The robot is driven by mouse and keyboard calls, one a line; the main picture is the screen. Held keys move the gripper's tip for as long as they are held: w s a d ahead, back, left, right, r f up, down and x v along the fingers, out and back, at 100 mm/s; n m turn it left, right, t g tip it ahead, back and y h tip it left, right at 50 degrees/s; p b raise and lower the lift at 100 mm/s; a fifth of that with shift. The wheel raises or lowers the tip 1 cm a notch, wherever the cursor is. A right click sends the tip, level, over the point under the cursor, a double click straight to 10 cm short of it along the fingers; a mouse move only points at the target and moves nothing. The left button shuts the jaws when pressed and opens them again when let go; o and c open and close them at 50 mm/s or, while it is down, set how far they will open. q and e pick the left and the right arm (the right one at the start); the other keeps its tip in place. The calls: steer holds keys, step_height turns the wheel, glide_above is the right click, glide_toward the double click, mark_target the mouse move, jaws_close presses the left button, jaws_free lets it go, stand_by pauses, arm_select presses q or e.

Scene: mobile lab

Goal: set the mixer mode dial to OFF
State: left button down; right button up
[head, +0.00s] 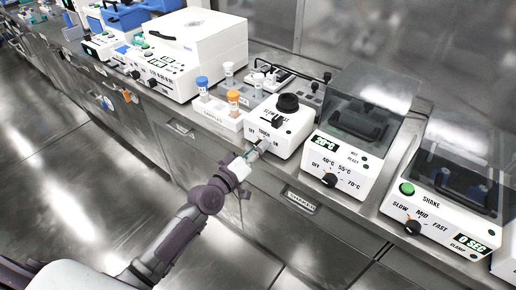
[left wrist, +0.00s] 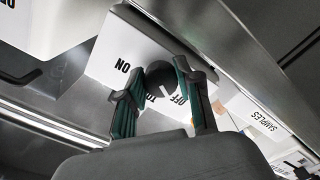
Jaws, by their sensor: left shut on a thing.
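The mixer (head: 287,138) is a small white box with a black round top, on the bench right of the sample rack. Its front carries OFF, TOUCH and ON labels. My left gripper (head: 259,147) reaches its front face from the lower left and hides the dial in the head view. In the left wrist view the black mode dial (left wrist: 159,76) sits between the two fingers of my left gripper (left wrist: 163,88), which is shut on it. Its white pointer mark slants down-right towards the OFF lettering; the exact setting is unclear. My right gripper is not in view.
A white sample rack (head: 216,117) with capped tubes stands close left of the mixer. A heater with a temperature dial (head: 330,180) and a shaker (head: 437,212) stand to the right. A large white instrument (head: 190,50) is farther left. The floor before the bench is clear.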

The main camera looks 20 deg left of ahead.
arm_select(q)
steer(key=shift+n, duration=0.3)
stand_by(0.4)
steer(key=c, duration=0.8)
jaws_free()
steer(key=shift+o, duration=0.2)
